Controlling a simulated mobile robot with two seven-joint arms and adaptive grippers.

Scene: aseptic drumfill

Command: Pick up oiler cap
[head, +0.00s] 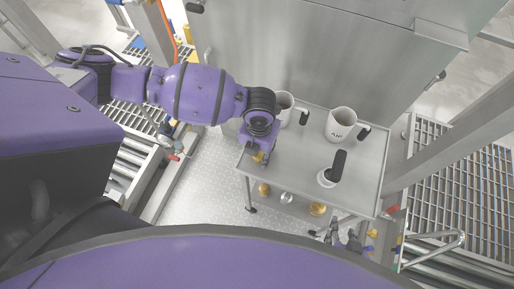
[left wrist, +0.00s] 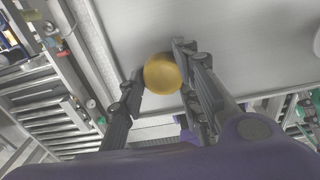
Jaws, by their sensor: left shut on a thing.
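The oiler cap, a round gold-yellow piece, sits between the two fingers of my left gripper (left wrist: 160,85) in the left wrist view, where the cap (left wrist: 162,73) shows from above. My left gripper (head: 258,156) is shut on it. In the head view the gripper points down at the left edge of the metal table, and only a small yellow bit of the cap (head: 259,157) shows under it. From these views I cannot tell whether the cap touches the table.
On the metal table (head: 290,160) stand two white mugs with dark handles, one at the back left (head: 285,104) and one further right (head: 340,126). A steel cabinet (head: 310,50) rises behind.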

